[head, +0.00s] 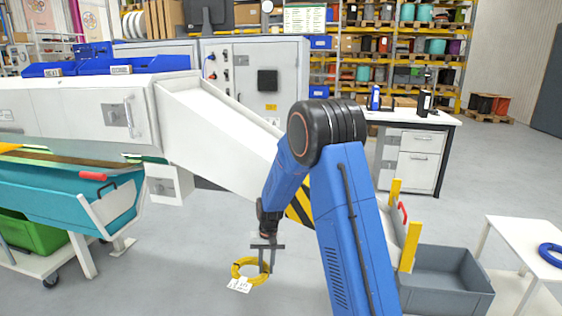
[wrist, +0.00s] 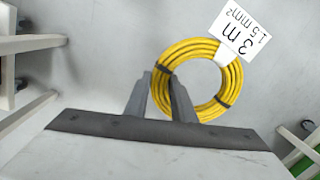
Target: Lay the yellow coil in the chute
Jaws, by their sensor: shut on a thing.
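My gripper (head: 264,266) is shut on the rim of the yellow coil (head: 238,276), which hangs over the grey floor. In the wrist view, the fingertips (wrist: 163,78) meet the lower left side of the yellow coil (wrist: 187,51). The coil has dark ties and a white tag (wrist: 239,36) reading 3 m, 1.5 mm². The white chute (head: 222,122) slopes down to the right from the machine, behind my arm. My arm hides its middle. Its lower end shows between yellow posts (head: 409,246); the coil is apart from it, to the left.
A grey bin (head: 455,284) stands below the chute's end. A white table (head: 515,236) with a blue coil (head: 551,255) is at the right. A teal trough (head: 60,195) and a green crate (head: 30,234) are at the left. Open floor lies around the coil.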

